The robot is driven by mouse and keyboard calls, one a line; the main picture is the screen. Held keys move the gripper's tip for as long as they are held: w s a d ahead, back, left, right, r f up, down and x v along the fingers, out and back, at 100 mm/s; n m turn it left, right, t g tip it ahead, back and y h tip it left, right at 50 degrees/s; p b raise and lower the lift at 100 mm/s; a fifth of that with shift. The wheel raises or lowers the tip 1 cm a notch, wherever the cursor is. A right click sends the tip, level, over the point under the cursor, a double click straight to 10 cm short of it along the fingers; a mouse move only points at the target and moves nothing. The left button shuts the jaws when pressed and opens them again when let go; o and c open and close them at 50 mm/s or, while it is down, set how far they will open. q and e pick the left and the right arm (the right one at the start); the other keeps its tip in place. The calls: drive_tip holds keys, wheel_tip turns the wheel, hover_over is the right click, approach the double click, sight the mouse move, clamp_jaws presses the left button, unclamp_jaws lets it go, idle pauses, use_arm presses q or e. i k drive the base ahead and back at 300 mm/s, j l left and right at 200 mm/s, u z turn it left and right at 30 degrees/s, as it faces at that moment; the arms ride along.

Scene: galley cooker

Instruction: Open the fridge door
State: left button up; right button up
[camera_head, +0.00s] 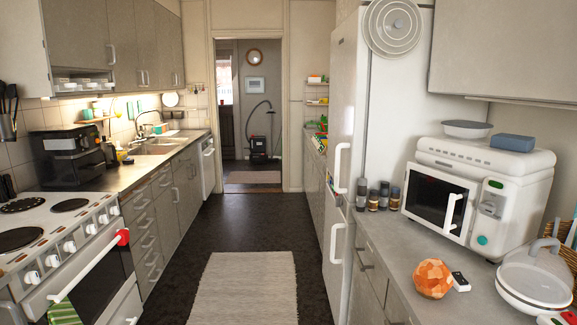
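The tall white fridge (400,125) stands on the right side of the galley, past the counter. Its front faces the aisle and is seen at a steep angle. The upper door (347,90) has a white vertical bar handle (341,168). A lower door has a similar handle (337,243) beneath it. Both doors look shut, flush with the body. The lower part of the fridge is partly hidden by the counter. Neither of my grippers is in view, and nothing is seen touching the handles.
The right counter (385,235) holds small jars (373,199), a white microwave (480,195), an orange faceted object (433,279) and a lidded white pan (533,284). The cooker (65,240) stands on the left. The dark floor (240,215) and pale rug (243,288) between are clear.

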sight(351, 55)
drive_tip(key=i+j+z, duration=0.1)
drive_tip(key=i+z, duration=0.15)
drive_tip(key=i, duration=0.25)
drive_tip(key=i+j+z, duration=0.25)
drive_tip(key=i, duration=0.3)
drive_tip(key=z, duration=0.35)
drive_tip(key=i+z, duration=0.15)
drive_tip(key=z, duration=0.6)
drive_tip(key=i+j, duration=0.05)
drive_tip(key=j, duration=0.05)
